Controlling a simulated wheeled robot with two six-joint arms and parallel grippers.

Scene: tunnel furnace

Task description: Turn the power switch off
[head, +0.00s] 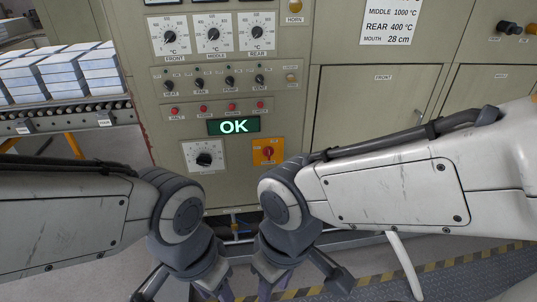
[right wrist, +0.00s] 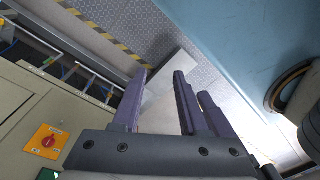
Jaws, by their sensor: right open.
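The power switch is a red rotary knob on an orange plate (head: 267,152), low on the beige control panel, just left of my right forearm. It also shows at the lower left of the right wrist view (right wrist: 47,141). My right gripper (head: 272,289) hangs below the switch in the head view, cut by the bottom edge. In the right wrist view its purple fingers (right wrist: 160,88) are apart with nothing between them, and the switch lies off to their left. My left gripper (head: 213,291) is beside it at the bottom edge; its fingertips are cut off.
A green OK display (head: 233,126) sits above the switch. A dial (head: 204,158) is to its left, with red buttons and several small knobs higher up. White blocks (head: 95,70) stand on a roller conveyor at the left. A striped floor line (head: 410,270) runs at lower right.

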